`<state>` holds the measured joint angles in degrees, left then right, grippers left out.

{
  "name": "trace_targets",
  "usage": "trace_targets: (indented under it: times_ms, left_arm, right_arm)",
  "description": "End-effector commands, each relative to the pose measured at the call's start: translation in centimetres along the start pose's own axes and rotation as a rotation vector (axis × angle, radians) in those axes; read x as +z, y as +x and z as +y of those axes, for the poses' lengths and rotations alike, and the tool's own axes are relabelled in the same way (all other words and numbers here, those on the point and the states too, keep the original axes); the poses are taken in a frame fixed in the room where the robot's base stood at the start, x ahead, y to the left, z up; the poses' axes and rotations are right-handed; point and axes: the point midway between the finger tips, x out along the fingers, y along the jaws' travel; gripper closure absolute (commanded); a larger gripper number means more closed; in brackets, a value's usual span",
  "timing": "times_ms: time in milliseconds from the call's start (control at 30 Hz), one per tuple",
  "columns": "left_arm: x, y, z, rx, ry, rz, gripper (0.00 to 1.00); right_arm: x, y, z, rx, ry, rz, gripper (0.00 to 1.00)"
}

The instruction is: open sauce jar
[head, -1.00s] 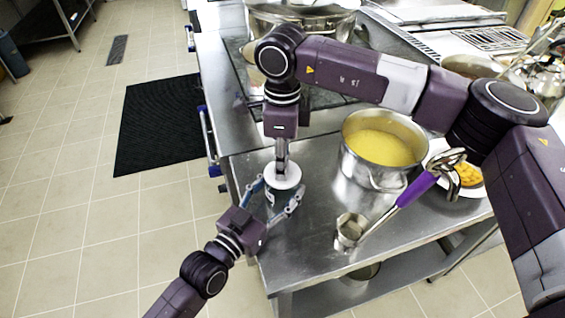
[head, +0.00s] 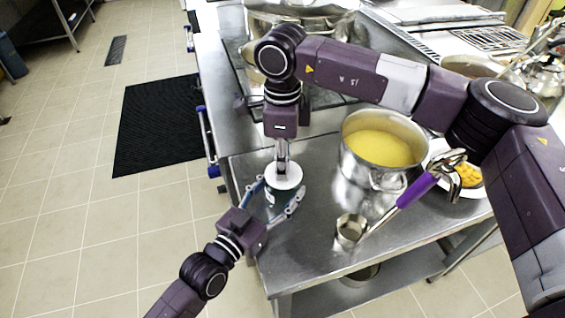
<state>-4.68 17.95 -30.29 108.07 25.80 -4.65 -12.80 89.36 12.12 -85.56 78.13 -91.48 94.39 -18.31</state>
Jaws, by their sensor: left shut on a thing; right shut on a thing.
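The sauce jar (head: 284,202) stands at the near left corner of the steel table, with a dark body and a white lid (head: 287,180). My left gripper (head: 277,194) comes in from the lower left and is shut around the jar's body, one finger on each side. My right gripper (head: 283,164) points straight down from above and is shut on the top of the lid. The lid sits on the jar; no gap between them can be made out. The fingers hide part of the jar and the lid's grip.
A steel pot of yellow soup (head: 382,146) stands right of the jar. A ladle with a purple handle (head: 417,190) lies in front of it. A plate with yellow food (head: 468,192) is at the right. A large stockpot (head: 330,22) is behind. The table edge is close to the jar.

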Motion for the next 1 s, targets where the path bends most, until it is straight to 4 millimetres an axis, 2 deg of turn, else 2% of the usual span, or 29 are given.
trace_targets:
  times_ms: [1000]
  left_arm:
    - [-0.1, 0.0, -0.1, -0.002, 0.0, 0.002, 0.87]
  right_arm:
    - [0.0, -2.4, 0.0, -0.001, 0.0, 0.0, 1.0]
